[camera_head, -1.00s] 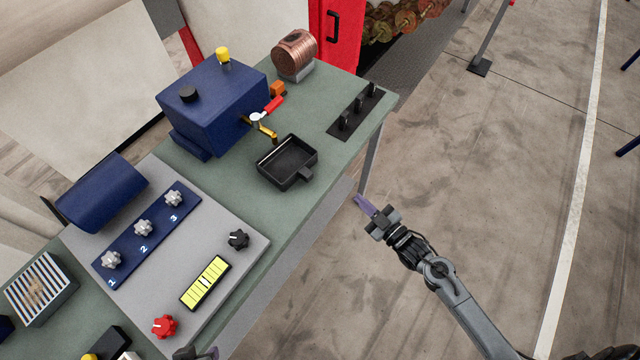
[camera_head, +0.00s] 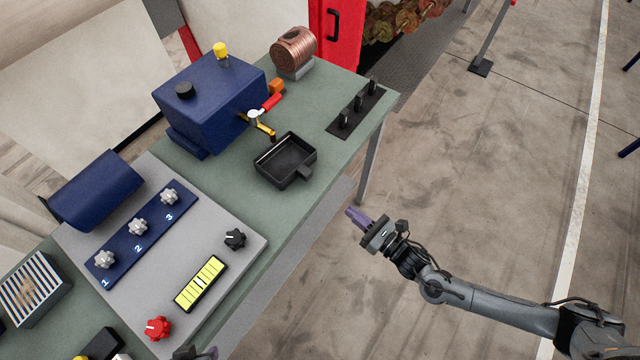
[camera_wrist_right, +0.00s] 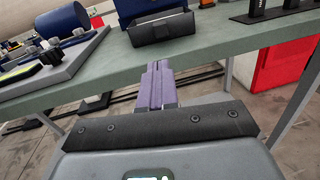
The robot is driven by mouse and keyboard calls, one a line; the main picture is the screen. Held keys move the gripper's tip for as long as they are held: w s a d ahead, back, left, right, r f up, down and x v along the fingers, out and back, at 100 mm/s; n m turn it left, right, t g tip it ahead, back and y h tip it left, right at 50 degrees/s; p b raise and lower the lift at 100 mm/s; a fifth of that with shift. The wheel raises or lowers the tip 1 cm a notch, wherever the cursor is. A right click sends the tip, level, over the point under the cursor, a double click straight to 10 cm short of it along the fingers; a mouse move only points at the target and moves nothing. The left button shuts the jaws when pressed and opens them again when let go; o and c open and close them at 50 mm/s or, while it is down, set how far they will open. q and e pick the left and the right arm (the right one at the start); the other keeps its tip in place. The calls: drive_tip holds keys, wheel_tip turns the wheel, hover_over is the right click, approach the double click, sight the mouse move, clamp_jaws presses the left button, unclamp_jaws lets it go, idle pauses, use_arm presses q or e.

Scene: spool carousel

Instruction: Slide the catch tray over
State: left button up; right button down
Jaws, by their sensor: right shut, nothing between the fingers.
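Only a small tip of my left gripper (camera_head: 197,353) shows at the bottom edge.
The blue box (camera_head: 207,105) with a red-handled tap stands behind the tray. A black strip with pegs (camera_head: 356,112) is to the right, a copper spool (camera_head: 294,48) at the back. A grey control panel (camera_head: 205,235) with knobs is at left. Bench around the tray is clear.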

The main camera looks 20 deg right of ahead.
drive_tip(key=n, duration=0.1)
approach(310, 177)
drive_tip(key=shift+y, duration=0.3)
drive_tip(key=x, duration=0.6)
drive_tip(key=shift+w+d+f, duration=0.1)
drive_tip(key=shift+f, duration=0.05)
drive_tip(key=shift+w, duration=0.35)
